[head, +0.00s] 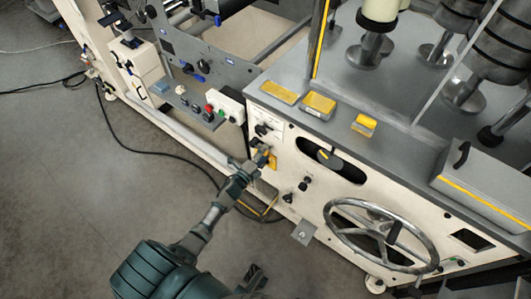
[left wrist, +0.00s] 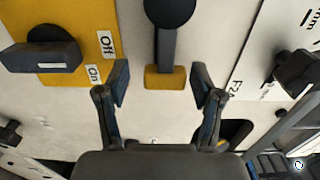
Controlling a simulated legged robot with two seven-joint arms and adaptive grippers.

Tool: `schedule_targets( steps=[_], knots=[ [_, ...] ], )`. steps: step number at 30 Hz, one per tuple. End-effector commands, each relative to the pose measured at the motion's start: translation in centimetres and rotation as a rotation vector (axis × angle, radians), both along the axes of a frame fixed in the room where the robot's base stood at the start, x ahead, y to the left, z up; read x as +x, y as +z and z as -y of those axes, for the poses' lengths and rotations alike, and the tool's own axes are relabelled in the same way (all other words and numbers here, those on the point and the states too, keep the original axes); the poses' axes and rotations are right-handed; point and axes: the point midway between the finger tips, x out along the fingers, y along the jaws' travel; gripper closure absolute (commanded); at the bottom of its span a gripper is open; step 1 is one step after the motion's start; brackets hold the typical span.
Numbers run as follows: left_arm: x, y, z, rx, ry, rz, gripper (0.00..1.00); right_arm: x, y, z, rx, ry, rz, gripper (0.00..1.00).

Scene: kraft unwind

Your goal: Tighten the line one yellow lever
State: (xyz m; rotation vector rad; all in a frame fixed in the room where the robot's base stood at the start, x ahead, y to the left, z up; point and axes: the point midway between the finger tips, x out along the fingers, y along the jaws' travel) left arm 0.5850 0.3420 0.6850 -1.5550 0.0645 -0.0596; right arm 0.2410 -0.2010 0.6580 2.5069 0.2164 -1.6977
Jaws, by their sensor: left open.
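The yellow lever (left wrist: 165,77) shows in the left wrist view as a yellow block at the end of a dark stem, which hangs from a round black pivot on the cream panel. My left gripper (left wrist: 160,86) is open, with one finger on each side of the yellow end and a visible gap to both. In the head view my left gripper (head: 261,157) is at the machine's front panel and largely hides the lever there. A dark part of mine at the bottom edge may be my right gripper (head: 252,279); its jaws are unclear.
Left of the lever is a black rotary switch (left wrist: 40,55) on a yellow On/Off plate. A black knob (left wrist: 297,72) is on the right. The head view shows a large handwheel (head: 381,237) to the right and a cable on the floor. The floor at left is mostly clear.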

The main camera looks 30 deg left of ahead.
Motion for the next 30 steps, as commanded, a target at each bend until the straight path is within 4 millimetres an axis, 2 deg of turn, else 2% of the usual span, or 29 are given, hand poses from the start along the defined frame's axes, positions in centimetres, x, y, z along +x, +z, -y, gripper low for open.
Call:
schedule_targets(
  steps=[9,15,21,30],
  knots=[
    [-6.7,-0.2,-0.5,0.0,-0.001,-0.005,0.33,0.1,0.1,0.0,-0.001,0.0,0.002,0.33],
    [-10.0,-0.3,-0.7,0.0,-0.001,-0.006,0.33,0.1,0.0,0.1,-0.001,0.0,0.001,0.33],
    [-11.2,-0.3,-0.8,0.001,-0.001,-0.005,0.33,0.1,0.1,0.1,-0.002,-0.001,0.001,0.33],
    [-11.2,-0.3,-0.8,0.001,-0.001,-0.005,0.33,0.1,0.0,0.1,-0.001,-0.001,0.002,0.33]
  ],
)
